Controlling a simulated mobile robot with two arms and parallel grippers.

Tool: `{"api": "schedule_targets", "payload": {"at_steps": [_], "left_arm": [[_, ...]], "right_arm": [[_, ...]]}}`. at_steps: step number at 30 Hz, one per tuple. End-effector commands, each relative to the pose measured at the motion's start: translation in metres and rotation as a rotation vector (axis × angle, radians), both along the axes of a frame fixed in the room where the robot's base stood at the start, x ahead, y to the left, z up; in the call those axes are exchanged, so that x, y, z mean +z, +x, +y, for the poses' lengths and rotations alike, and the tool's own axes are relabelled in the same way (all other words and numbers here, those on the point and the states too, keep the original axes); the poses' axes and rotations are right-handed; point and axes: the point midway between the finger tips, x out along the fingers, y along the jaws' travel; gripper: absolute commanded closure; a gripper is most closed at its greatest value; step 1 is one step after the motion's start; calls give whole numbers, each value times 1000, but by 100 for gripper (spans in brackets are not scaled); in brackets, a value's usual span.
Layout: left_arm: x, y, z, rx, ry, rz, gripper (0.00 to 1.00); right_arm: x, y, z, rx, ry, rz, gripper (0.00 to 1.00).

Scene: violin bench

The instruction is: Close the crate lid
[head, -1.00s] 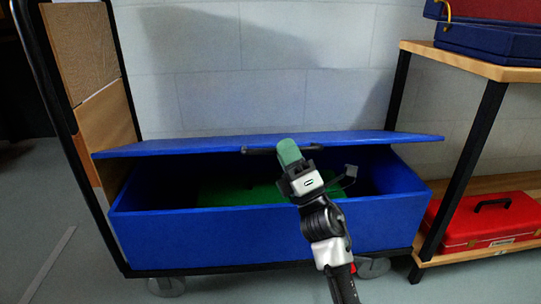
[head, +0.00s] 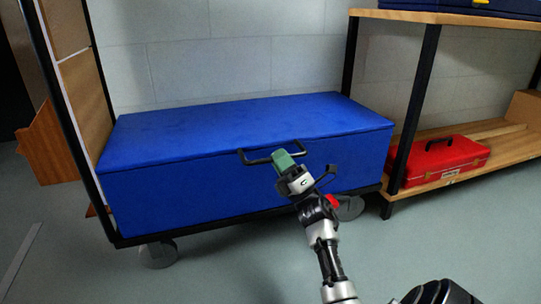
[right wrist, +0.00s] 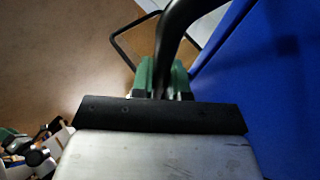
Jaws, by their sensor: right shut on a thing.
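The blue crate (head: 220,195) stands on a wheeled trolley. Its blue lid (head: 240,125) lies flat on top, and its front edge meets the crate's front wall with no visible gap. A black bar handle (head: 257,161) is at the lid's front edge. My right gripper (head: 286,162) is at the right end of this handle. In the right wrist view its green fingers (right wrist: 160,78) are shut on the black handle bar (right wrist: 172,40), with the blue crate face close on the right. My left gripper is not in view; the crate's inside is hidden.
The black trolley frame (head: 68,125) rises at the left with brown boards. At the right, a wooden shelf with black legs (head: 412,110) holds a red case (head: 440,158) low down. The grey floor (head: 225,270) in front is clear.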

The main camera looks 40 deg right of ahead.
Motion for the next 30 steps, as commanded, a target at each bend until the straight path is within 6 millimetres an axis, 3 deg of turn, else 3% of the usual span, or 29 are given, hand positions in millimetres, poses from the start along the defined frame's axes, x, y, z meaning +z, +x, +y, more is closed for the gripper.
{"api": "schedule_targets", "payload": {"at_steps": [14,15,19,30], "left_arm": [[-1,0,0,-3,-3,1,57],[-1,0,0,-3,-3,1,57],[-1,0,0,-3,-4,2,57],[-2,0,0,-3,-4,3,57]], "right_arm": [[-11,2,-5,-1,6,11,100],[-11,2,-5,-1,6,12,82],[-10,2,-5,-1,5,10,62],[-9,1,-5,1,3,4,61]]}}
